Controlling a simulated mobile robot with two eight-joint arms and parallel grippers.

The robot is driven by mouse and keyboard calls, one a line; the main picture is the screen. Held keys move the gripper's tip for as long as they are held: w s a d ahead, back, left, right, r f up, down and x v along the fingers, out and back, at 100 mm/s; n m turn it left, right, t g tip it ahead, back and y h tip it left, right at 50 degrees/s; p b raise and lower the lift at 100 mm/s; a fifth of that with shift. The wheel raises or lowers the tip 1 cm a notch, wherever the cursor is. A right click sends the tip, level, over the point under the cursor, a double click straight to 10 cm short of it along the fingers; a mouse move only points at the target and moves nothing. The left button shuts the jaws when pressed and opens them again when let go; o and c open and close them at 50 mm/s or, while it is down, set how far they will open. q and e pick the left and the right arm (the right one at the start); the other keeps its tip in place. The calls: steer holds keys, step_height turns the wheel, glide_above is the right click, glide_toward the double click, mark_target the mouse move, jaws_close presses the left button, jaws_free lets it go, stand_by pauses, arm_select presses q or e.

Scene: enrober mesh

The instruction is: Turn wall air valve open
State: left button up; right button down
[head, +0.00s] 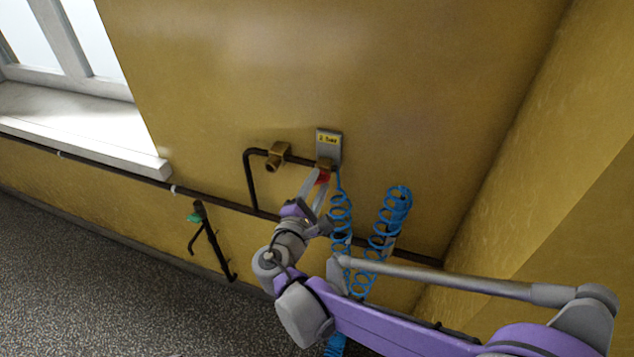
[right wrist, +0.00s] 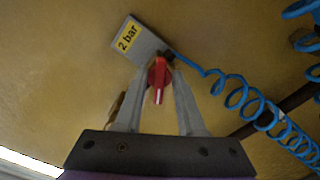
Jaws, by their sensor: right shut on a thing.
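The wall air valve has a red handle (right wrist: 159,82) with a pale stripe, below a grey plate (right wrist: 135,41) with a yellow "2 bar" label. In the head view the red handle (head: 323,177) shows just under the plate (head: 328,146), at the end of a dark pipe on the yellow wall. My right gripper (right wrist: 159,75) is shut on the red handle, with one finger on each side of it. In the head view my right gripper (head: 318,185) reaches up to the valve from below. The valve body is partly hidden by the fingers. My left gripper is not in view.
A blue coiled hose (head: 340,215) hangs from the valve, close to my right gripper, and loops up again to the right. A brass fitting (head: 277,155) sits left of the valve. A green-handled tap (head: 194,217) is lower left. A window sill (head: 80,130) juts out at left.

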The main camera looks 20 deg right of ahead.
steer(key=m, duration=0.6)
steer(key=shift+f+p, duration=0.15)
steer(key=shift+p, duration=0.25)
steer(key=shift+m, duration=0.4)
steer(key=c, duration=0.9)
jaws_free()
steer(key=shift+s, duration=0.15)
steer(key=v, duration=1)
steer(key=shift+s+a+b, duration=0.25)
steer(key=shift+b, duration=0.05)
